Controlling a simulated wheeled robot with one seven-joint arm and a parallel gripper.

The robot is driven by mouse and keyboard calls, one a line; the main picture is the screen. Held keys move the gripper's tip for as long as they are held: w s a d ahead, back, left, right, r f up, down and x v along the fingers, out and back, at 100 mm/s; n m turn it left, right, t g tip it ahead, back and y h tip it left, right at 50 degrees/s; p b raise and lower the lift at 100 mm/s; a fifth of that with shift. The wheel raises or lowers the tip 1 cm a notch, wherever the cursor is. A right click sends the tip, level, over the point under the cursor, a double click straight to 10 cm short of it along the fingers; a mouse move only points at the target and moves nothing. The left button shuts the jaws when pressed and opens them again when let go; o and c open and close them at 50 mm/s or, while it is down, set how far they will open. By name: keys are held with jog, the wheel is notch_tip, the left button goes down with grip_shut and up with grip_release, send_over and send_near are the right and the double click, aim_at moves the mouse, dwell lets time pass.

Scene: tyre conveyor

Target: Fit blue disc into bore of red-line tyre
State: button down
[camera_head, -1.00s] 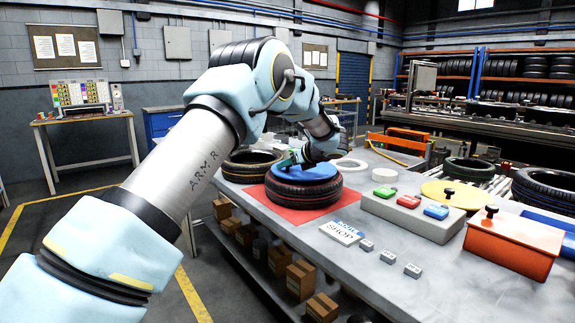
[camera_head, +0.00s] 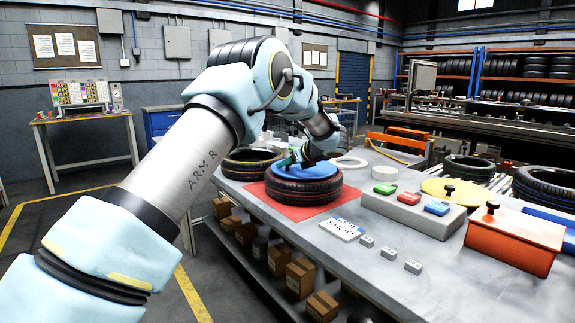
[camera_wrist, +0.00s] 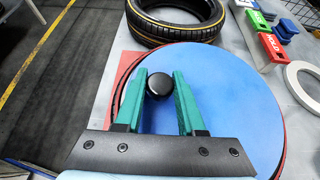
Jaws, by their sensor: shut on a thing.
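The blue disc (camera_head: 318,172) lies flat at the top of the red-line tyre (camera_head: 303,191), which rests on a red mat. In the wrist view the blue disc (camera_wrist: 245,105) fills much of the picture, with a thin dark and red edge around it. My gripper (camera_wrist: 159,80) has its green fingers shut on the black knob (camera_wrist: 158,86) of the disc. In the head view my gripper (camera_head: 291,160) is at the left part of the disc. The bore is hidden under the disc, so I cannot tell how deep it sits.
A yellow-line tyre (camera_wrist: 178,18) lies close behind; it also shows in the head view (camera_head: 249,162). A white ring (camera_head: 350,164), a button box (camera_head: 412,210) and an orange box (camera_head: 512,244) stand to the right. A sign (camera_head: 343,229) and small blocks lie near the front edge.

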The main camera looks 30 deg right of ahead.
jog(key=shift+f, duration=0.15)
jog(key=shift+c, duration=2.2)
grip_release()
jog(key=shift+r+p, duration=0.95)
jog(key=shift+r, duration=2.55)
